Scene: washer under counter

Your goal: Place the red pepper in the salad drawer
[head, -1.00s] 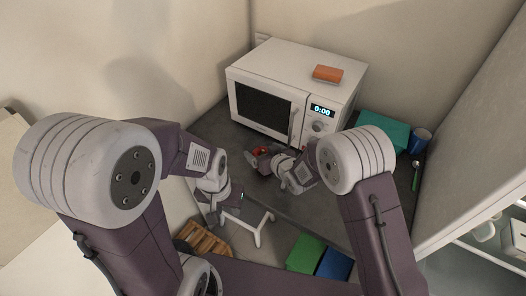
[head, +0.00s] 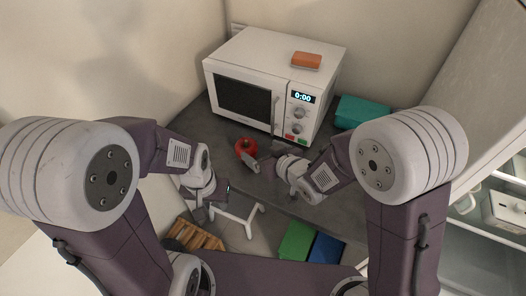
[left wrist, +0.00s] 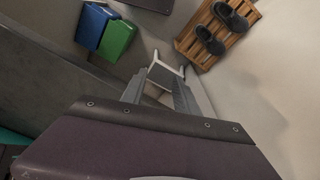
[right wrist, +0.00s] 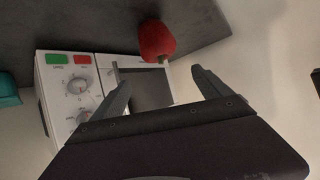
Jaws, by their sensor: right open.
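The red pepper (head: 245,148) lies on the dark grey counter in front of the microwave in the head view. It also shows in the right wrist view (right wrist: 157,41), beyond the fingertips and apart from them. My right gripper (head: 260,157) is open and empty, just right of the pepper; its spread fingers (right wrist: 162,82) show in the right wrist view. My left gripper (head: 197,208) is over the floor area in front of the counter. Its fingers (left wrist: 158,88) are apart with nothing held between them. I cannot make out the salad drawer for sure.
The white microwave (head: 262,90) carries an orange block (head: 306,60). A teal box (head: 362,111) stands right of it. At the right edge are glass shelves (head: 455,245) and a white container (head: 505,208). Green (head: 296,240) and blue (head: 327,249) boxes and a wooden rack (head: 190,236) lie below.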

